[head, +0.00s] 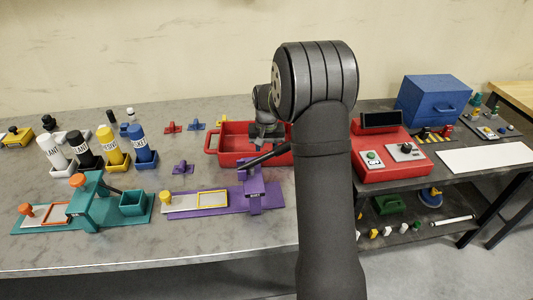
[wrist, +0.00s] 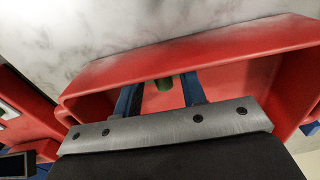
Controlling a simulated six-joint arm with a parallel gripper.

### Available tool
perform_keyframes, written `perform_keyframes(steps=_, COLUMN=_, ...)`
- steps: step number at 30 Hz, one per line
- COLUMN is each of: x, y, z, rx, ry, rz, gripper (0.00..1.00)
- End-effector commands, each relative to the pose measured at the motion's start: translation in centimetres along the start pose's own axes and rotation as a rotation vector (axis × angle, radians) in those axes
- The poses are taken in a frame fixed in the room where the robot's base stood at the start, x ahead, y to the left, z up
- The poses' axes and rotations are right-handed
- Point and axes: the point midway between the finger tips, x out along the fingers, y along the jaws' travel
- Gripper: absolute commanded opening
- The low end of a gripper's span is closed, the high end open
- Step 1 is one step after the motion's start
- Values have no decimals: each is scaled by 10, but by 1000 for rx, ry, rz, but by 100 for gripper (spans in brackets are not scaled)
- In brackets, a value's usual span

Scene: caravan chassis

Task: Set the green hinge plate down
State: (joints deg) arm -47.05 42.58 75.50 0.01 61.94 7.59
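My gripper (head: 265,140) is over the red tray (head: 232,129) in the head view, partly hidden by my own arm. In the wrist view, the two blue fingers of my gripper (wrist: 162,92) stand apart, reaching into the red tray (wrist: 200,57). A small green piece (wrist: 164,84), apparently the green hinge plate, shows between the fingers, with a gap visible on each side of it. Most of it is hidden, and I cannot tell whether it rests on the tray floor. I cannot make it out in the head view.
A purple fixture (head: 252,190) stands in front of the tray, and a teal fixture (head: 90,205) at left. Bottles (head: 115,148) stand behind the teal one. Purple (head: 183,168), red (head: 173,127) and yellow (head: 221,122) hinge pieces lie nearby. A red control box (head: 390,155) is at right.

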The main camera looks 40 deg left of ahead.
Motion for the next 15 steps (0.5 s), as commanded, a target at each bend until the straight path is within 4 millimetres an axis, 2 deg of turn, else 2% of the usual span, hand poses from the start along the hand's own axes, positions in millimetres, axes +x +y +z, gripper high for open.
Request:
perform_keyframes(steps=9, x=-64, y=0, z=-1, rx=0, ry=6, rz=-1, gripper=37)
perform_keyframes(steps=15, x=-99, y=0, z=-1, rx=0, ry=4, rz=0, gripper=37)
